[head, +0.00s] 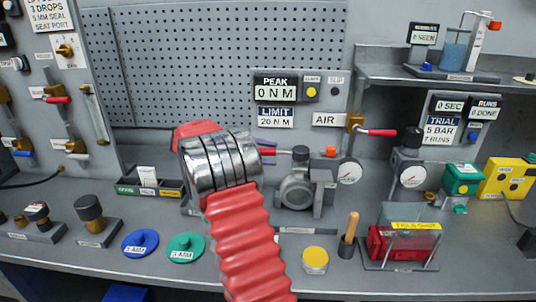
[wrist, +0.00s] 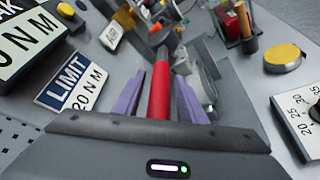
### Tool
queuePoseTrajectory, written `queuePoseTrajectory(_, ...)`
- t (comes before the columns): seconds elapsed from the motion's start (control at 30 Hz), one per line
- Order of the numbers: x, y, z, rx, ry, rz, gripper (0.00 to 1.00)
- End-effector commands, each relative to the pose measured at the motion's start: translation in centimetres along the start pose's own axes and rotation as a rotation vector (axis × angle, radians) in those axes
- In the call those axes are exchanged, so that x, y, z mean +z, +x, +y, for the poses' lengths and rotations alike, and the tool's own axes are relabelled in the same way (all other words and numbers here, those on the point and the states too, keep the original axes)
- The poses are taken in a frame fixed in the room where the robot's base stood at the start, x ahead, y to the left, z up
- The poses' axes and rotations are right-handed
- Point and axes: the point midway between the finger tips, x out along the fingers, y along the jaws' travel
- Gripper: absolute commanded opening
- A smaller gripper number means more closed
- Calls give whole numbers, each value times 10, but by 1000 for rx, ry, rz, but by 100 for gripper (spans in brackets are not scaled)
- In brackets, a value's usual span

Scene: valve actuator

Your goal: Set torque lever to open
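The torque lever, a red handle (wrist: 160,90), points toward me in the wrist view. Its far end meets a dark grey part near the valve actuator (wrist: 203,78). My gripper (wrist: 160,80) has two purple fingers, one on each side of the lever, with a narrow gap visible on both sides. It looks open around the handle. In the head view, my red and chrome arm hides most of the lever and gripper; only a little red and purple shows beside the grey actuator body (head: 297,188). The peak display (head: 277,92) reads 0 N M above a limit sign (head: 275,117) of 20 N M.
A red-handled air valve (head: 378,132) and a gauge (head: 349,171) stand right of the actuator. A wooden-handled tool (head: 350,233), a yellow-topped puck (head: 315,259) and a clear-covered red box (head: 402,240) occupy the bench at right. Blue (head: 140,243) and green (head: 186,247) discs lie at left.

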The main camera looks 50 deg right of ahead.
Motion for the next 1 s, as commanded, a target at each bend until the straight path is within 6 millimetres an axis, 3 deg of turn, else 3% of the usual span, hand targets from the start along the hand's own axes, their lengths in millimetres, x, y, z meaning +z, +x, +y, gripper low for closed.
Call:
queuePoseTrajectory(0.37, 0, 6, 0, 1, 0, 1, 38)
queuePoseTrajectory(0.9, 0, 6, 0, -1, -1, 0, 0)
queuePoseTrajectory(1.0, 0, 6, 0, -1, -1, 0, 0)
